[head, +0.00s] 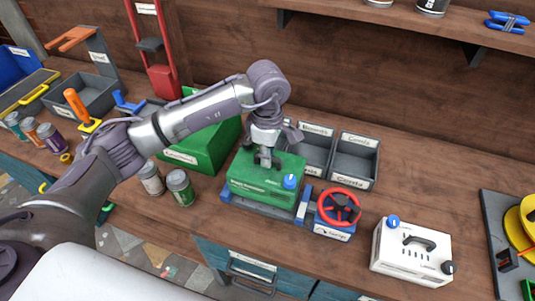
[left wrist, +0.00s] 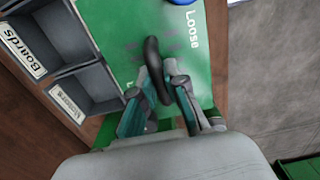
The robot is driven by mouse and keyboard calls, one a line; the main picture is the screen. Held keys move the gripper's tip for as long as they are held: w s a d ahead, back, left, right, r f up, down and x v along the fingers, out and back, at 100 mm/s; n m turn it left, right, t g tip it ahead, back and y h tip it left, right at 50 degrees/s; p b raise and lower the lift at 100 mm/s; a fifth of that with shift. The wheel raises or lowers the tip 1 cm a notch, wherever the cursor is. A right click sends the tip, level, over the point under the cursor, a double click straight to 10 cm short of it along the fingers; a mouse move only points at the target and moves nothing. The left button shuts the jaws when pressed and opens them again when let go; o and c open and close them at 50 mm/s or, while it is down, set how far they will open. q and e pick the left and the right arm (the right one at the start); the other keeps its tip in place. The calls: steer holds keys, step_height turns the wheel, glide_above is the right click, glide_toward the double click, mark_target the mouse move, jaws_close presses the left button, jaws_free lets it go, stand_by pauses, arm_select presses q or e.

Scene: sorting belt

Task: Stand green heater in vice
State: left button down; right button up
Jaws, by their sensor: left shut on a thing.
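The green heater (head: 262,181), a box with a blue knob on top, stands upright in the vice (head: 302,206), between its blue jaws, above its grey bed. The vice has a red handwheel (head: 341,205) on the right. My left gripper (head: 266,163) is over the heater, shut on its dark top handle. In the left wrist view the fingers (left wrist: 160,95) are on either side of the black handle (left wrist: 153,62) of the green heater (left wrist: 120,45). I cannot tell whether the heater rests fully on the vice bed. My right gripper is not in view.
A white heater-like box (head: 412,252) with a blue knob stands right of the vice. Grey labelled bins (head: 355,160) are behind it. A large green box (head: 205,150) and two jars (head: 180,187) are to the left. Bare bench lies in front of the vice.

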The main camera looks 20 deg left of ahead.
mark_target(268, 171)
arm_select(q)
steer(key=shift+r, duration=0.15)
stand_by(0.7)
steer(key=shift+b, duration=0.4)
steer(key=shift+f+b, duration=2.85)
steer(key=shift+f, duration=0.2)
steer(key=c, duration=1.1)
jaws_free()
